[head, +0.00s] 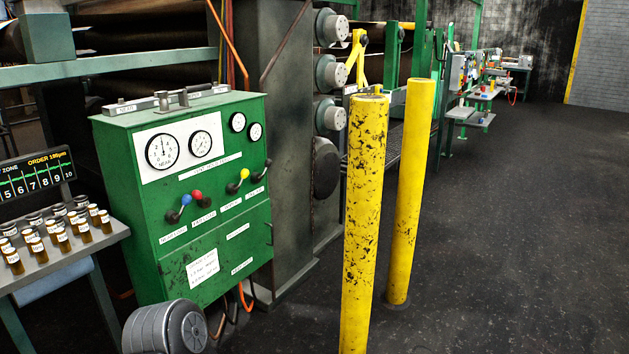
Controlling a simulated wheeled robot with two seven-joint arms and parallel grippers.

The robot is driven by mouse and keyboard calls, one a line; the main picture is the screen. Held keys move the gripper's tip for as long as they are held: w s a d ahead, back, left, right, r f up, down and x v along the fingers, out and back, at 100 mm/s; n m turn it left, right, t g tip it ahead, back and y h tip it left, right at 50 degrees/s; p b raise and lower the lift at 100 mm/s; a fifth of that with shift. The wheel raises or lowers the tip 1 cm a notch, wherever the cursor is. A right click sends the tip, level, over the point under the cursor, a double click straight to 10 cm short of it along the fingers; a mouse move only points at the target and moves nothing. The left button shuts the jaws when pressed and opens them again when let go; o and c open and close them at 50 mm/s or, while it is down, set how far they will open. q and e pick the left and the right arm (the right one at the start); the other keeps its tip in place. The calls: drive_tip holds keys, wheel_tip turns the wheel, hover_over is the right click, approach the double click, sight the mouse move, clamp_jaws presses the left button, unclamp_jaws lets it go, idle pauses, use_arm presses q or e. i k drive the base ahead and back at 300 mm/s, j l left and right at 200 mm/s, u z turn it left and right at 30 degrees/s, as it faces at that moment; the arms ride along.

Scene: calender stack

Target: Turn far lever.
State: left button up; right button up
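A green control cabinet (147,225) stands at the left centre of the head view. Its front has a lever with a blue knob (186,200), one with a red knob (197,195) and, further right, one with a yellow knob (244,174). A dark lever (265,167) sits at the right edge of the front. The white labels below the levers are too small to read surely, so I cannot tell which lever is the far one. Two large dials, a left gauge (162,151) and a right gauge (201,145), are above. Neither of my grippers is in view.
Two yellow posts, a scuffed one (363,230) and a cleaner one (409,190), stand right of the cabinet. A grey ribbed drum (140,329) is at its foot. A shelf (60,262) with several small jars is left. The dark floor (520,240) at right is clear.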

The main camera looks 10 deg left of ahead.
sight(197, 195)
drive_tip(key=i+j, duration=0.55)
drive_tip(key=i+j+z, duration=0.15)
drive_tip(key=i+j, duration=0.35)
drive_tip(key=j, duration=0.1)
